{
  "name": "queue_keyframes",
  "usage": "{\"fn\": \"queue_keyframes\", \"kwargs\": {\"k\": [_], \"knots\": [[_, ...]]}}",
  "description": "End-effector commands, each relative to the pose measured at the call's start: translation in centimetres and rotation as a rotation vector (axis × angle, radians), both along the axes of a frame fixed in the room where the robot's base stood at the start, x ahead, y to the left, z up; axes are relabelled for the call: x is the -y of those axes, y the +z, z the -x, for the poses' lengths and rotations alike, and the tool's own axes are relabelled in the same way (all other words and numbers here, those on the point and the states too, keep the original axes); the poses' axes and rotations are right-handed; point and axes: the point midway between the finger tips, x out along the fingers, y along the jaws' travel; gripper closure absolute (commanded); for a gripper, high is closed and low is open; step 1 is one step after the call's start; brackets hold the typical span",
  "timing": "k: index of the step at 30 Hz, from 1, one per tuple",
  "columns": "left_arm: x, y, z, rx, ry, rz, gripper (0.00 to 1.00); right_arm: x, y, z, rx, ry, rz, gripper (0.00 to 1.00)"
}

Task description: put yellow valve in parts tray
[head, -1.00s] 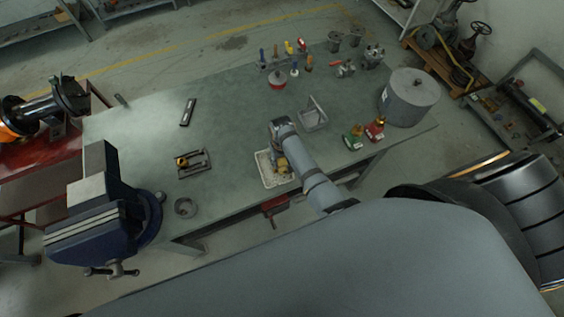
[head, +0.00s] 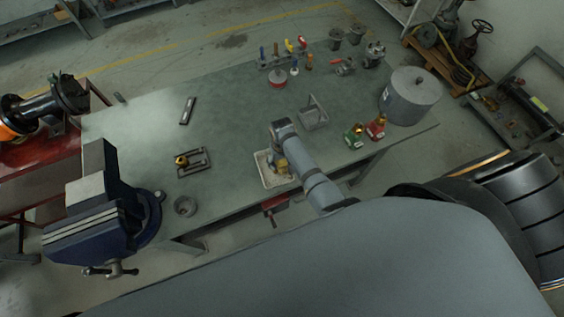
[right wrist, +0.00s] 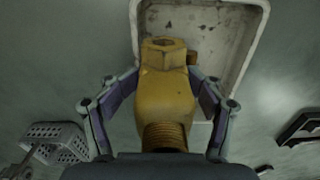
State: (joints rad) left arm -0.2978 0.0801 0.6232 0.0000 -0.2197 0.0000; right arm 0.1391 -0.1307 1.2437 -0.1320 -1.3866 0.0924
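The yellow valve (right wrist: 167,88) fills the middle of the right wrist view, its hex end pointing away and its threaded end near my palm. My right gripper (right wrist: 165,78) has one finger on each side of it and looks shut on it. The parts tray (right wrist: 236,75) is a pale, scuffed rectangular tray beyond the valve. In the head view the tray (head: 267,180) is at the table's front edge, with the valve (head: 282,164) over it below my right gripper (head: 281,155). Whether the valve touches the tray floor I cannot tell. My left gripper is not in view.
A grey basket (head: 314,117) stands behind the tray on the workbench (head: 230,130). A dark fixture (head: 195,163) with a small brass part lies left, near a blue vise (head: 112,210). Green (head: 353,138) and red (head: 377,128) valves stand right, near a grey cylinder (head: 409,97).

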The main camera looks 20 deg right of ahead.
Motion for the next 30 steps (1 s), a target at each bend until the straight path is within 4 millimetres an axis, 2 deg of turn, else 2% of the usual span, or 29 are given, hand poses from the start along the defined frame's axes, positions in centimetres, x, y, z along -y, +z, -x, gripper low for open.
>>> {"fn": "queue_keyframes", "kwargs": {"k": [5,8,14,15,21,24,30], "knots": [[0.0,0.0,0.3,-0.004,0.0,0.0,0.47,0.1,0.1,0.1,-0.002,0.0,0.002,0.36],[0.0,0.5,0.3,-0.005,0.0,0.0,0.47,0.0,1.1,0.0,0.001,0.0,0.001,0.36],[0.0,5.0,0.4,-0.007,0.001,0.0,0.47,0.0,5.7,-0.1,0.001,0.001,0.001,0.36],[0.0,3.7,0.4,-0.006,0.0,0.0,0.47,-0.1,5.8,-0.2,0.005,0.0,-0.001,0.36],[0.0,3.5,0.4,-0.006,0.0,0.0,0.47,0.0,10.5,-0.1,0.005,-0.001,0.0,0.36],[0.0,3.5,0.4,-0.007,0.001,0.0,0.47,-0.1,12.0,-0.1,0.003,0.001,-0.001,0.36],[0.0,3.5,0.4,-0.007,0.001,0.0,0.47,-0.1,13.1,-0.1,0.002,0.001,0.0,0.36]]}}
